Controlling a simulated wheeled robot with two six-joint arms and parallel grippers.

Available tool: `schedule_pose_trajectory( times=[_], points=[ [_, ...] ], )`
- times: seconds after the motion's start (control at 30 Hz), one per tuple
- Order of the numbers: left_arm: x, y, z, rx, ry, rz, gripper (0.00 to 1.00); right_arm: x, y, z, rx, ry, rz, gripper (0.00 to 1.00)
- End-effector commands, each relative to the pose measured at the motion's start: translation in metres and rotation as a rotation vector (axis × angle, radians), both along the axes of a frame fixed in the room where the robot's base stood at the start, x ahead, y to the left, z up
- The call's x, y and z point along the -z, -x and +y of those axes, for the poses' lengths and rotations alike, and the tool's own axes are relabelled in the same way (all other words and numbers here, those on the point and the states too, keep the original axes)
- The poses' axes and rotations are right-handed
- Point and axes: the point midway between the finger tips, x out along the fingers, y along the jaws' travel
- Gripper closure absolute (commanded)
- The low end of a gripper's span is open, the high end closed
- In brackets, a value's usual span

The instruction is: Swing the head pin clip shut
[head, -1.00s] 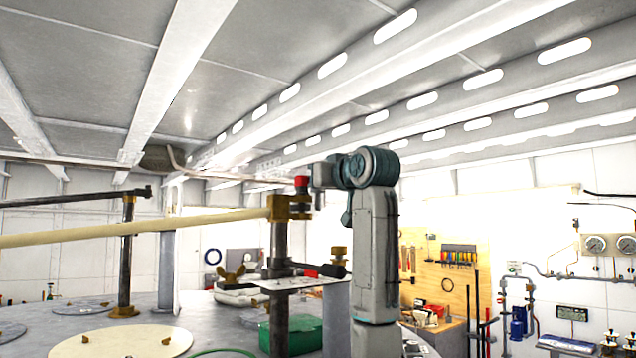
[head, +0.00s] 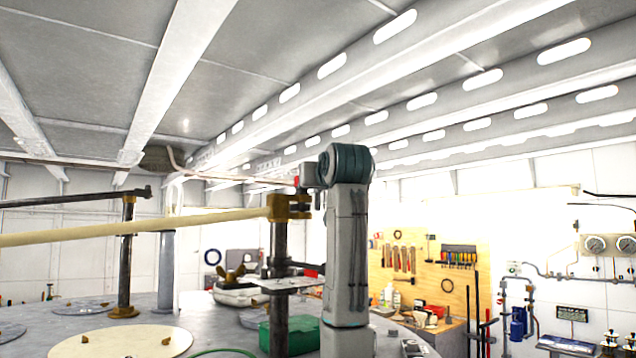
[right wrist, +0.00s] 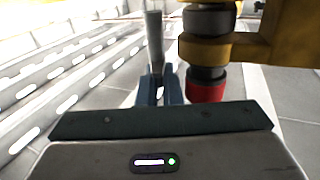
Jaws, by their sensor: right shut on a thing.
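The head fitting is a brass bracket (head: 283,207) on top of a dark post (head: 279,245), with a cream boom (head: 150,223) running left from it. A red-capped pin (head: 297,181) stands up at the bracket; its red end (right wrist: 206,86) and the brass block (right wrist: 230,48) fill the upper right of the right wrist view. My right gripper (right wrist: 158,92) is shut on a grey rod-like piece, which looks like the pin clip (right wrist: 154,40), beside the pin. In the head view my right arm hides most of the clip. My left gripper is not in view.
A second dark post (head: 127,255) with a dark arm stands at the left. A green box (head: 300,335) sits low by the main post. A tool board (head: 440,270) and pipes with gauges (head: 596,243) are at the back right. Beams run overhead.

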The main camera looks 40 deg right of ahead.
Motion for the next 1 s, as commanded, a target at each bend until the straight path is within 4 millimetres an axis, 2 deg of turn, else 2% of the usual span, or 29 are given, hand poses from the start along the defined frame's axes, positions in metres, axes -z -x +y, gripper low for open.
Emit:
schedule_pose_trajectory(
  times=[0.03,0.07,0.57,1.0],
  points=[
    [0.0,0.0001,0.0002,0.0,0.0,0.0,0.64,0.0004,-0.0003,-0.0001,0.0,0.0,0.001,0.91],
    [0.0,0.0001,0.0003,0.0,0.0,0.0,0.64,0.0004,-0.0002,-0.0002,0.0,0.0,0.001,0.85],
    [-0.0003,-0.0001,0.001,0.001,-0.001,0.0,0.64,0.0002,-0.0001,-0.0007,-0.014,0.0,0.0,0.85],
    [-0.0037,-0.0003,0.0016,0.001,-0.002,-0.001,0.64,-0.0004,0.0011,-0.0023,-0.272,-0.001,0.0,0.85]
  ],
)
